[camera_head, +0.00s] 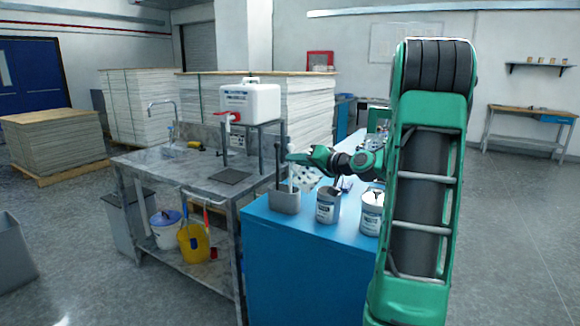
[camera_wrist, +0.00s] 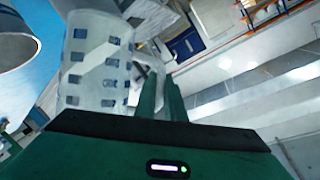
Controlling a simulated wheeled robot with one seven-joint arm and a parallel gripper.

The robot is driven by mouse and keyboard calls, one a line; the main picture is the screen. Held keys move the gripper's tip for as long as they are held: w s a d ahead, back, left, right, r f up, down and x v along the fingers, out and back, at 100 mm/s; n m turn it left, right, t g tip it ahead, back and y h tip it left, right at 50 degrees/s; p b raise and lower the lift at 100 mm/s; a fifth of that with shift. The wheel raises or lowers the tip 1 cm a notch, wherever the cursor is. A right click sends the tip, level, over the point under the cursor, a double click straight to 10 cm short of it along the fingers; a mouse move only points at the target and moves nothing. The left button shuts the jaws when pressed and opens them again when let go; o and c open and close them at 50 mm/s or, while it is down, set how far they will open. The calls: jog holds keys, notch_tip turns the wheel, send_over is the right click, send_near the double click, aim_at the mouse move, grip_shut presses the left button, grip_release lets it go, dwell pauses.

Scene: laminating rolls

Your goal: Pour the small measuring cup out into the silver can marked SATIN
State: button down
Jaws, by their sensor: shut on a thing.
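My gripper (camera_head: 297,158) is shut on the small measuring cup (camera_head: 304,178), a translucent cup with blue marks. The cup looks tilted and is held above the blue cabinet top. In the wrist view the cup (camera_wrist: 97,62) fills the left side, beside the green fingers (camera_wrist: 160,100). Two silver cans with pale labels stand on the cabinet: one can (camera_head: 327,206) is below and right of the cup, the other can (camera_head: 371,212) is further right, close to my arm. Their label words are too small to read. A can rim (camera_wrist: 15,35) shows at the wrist view's left edge, apart from the cup. The cup's contents cannot be made out.
A grey holder (camera_head: 285,201) with upright tools stands at the blue cabinet's (camera_head: 300,270) left end, close to the cup. A grey sink bench (camera_head: 190,172) with a white canister (camera_head: 250,101) is to the left. My arm hides the cabinet's right part.

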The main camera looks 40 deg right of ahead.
jog(key=shift+r, duration=0.1)
jog(key=shift+d+m, duration=0.15)
jog(key=shift+m, duration=0.15)
jog(key=shift+s+d+f+m+t, duration=0.25)
jog(key=shift+d+f+m+t, duration=0.2)
jog(key=shift+m, duration=0.15)
dwell(1.0)
jog(key=shift+s+d+r+m+t, duration=0.15)
jog(key=shift+d+r+m+t, duration=0.2)
jog(key=shift+d+m, duration=0.25)
jog(key=shift+r, duration=0.1)
dwell(0.9)
jog(key=shift+s+d+r+m+t+y, duration=0.15)
jog(key=shift+d+r+m+t, duration=0.05)
jog(key=shift+d+r+m, duration=0.25)
jog(key=shift+s+d+r+m+t+y, duration=0.1)
jog(key=shift+d+r+m+t+y, duration=0.1)
jog(key=shift+d+r+m, duration=0.25)
